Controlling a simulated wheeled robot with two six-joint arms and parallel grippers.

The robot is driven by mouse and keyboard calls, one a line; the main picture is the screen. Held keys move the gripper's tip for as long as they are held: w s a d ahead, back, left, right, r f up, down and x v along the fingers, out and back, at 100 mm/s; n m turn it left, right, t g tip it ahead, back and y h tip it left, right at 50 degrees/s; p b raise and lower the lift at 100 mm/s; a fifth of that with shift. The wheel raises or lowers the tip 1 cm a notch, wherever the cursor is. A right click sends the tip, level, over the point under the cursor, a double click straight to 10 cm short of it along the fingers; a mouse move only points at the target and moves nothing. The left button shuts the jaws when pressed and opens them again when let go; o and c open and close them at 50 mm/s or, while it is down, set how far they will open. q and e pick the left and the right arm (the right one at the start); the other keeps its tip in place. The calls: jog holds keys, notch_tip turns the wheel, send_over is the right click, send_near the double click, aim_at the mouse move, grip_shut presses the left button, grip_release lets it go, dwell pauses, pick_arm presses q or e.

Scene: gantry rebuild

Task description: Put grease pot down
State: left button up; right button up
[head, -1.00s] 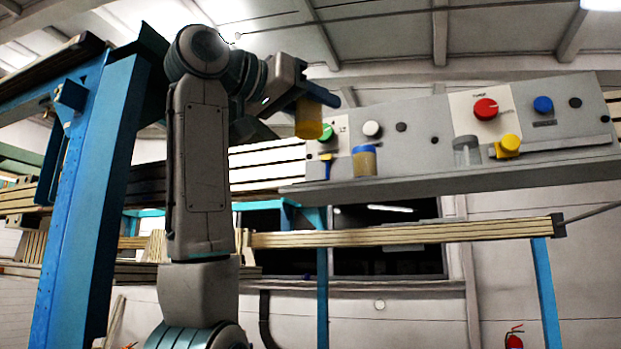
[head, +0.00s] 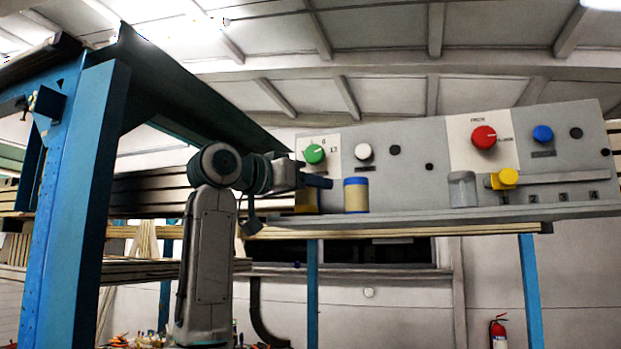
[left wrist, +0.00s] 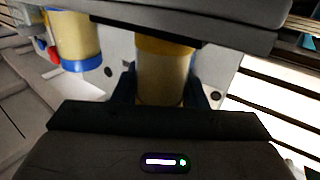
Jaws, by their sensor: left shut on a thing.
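The grease pot (head: 306,201) is a beige pot with a yellow end that points down in the head view. My left gripper (head: 317,182) is shut on it, and its dark fingers hide part of the pot. In the left wrist view the pot (left wrist: 163,80) is between the two fingers (left wrist: 160,92). In the head view its lower end is level with the panel's ledge (head: 420,217); I cannot tell whether it touches. A blue-lidded beige pot (head: 356,197) stands on the ledge to its right. My right gripper is not in view.
The grey panel carries a green knob (head: 314,154), a white knob (head: 363,151), a red knob (head: 484,137) and a blue knob (head: 543,133). A blue post (head: 75,200) stands at left. Ledge between blue-lidded and grey pots is clear.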

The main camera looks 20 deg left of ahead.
pick_arm(q)
jog(key=shift+a+f, duration=0.15)
jog(key=shift+f, duration=0.2)
jog(key=shift+s, duration=0.15)
jog(key=shift+f+b, duration=0.3)
jog(key=shift+b, duration=0.05)
jog(key=o, duration=1)
jog(key=shift+o, duration=0.2)
jog(key=shift+r, duration=0.1)
